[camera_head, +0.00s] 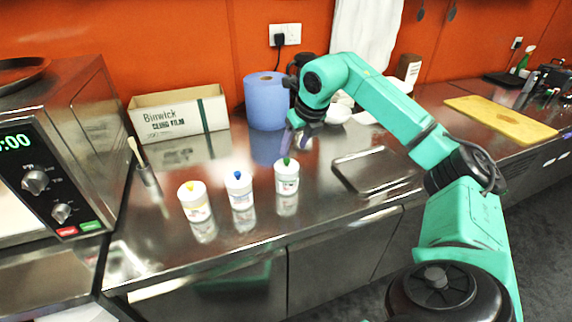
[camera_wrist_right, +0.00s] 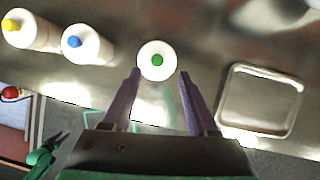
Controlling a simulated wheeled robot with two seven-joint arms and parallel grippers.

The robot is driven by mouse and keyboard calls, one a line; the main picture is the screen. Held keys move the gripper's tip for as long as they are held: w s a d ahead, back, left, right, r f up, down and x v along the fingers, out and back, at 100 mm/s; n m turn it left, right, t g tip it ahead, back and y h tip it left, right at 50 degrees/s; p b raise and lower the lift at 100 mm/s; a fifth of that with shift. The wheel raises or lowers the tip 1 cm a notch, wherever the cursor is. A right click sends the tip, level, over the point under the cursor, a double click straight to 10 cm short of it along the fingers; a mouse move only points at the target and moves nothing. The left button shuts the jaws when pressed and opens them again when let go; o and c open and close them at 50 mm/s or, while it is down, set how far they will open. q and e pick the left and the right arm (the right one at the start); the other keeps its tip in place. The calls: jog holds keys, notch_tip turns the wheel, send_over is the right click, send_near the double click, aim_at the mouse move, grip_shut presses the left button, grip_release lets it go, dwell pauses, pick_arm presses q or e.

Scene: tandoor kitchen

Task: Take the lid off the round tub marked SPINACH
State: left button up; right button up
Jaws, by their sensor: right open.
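Three white round tubs with coloured lid knobs stand in a row on the steel counter. One has a green knob (camera_head: 287,178), one a blue knob (camera_head: 239,185) and one a yellow knob (camera_head: 194,200). Their labels are too small to read, so I cannot tell which says SPINACH. My right gripper (camera_head: 302,138) is open and empty, above and slightly behind the green-knobbed tub. In the right wrist view the green-knobbed tub (camera_wrist_right: 157,61) appears between and just beyond the open fingertips (camera_wrist_right: 160,74), apart from them.
A shallow metal tray (camera_head: 378,172) lies right of the tubs. A blue paper roll (camera_head: 265,103) and a cling film box (camera_head: 178,116) stand behind. A brush in a holder (camera_head: 147,178) and an oven (camera_head: 50,150) are at left. The counter before the tubs is clear.

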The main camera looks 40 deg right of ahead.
aim_at(287, 159)
jog(key=p+x, duration=0.1)
jog(key=x, duration=0.4)
jog(key=shift+w+a+f+p, duration=0.1)
jog(key=shift+a+p, duration=0.1)
jog(key=shift+p, duration=0.15)
jog(key=shift+w+f, duration=0.25)
jog(key=shift+f, duration=0.2)
grip_shut()
jog(key=shift+r, duration=0.1)
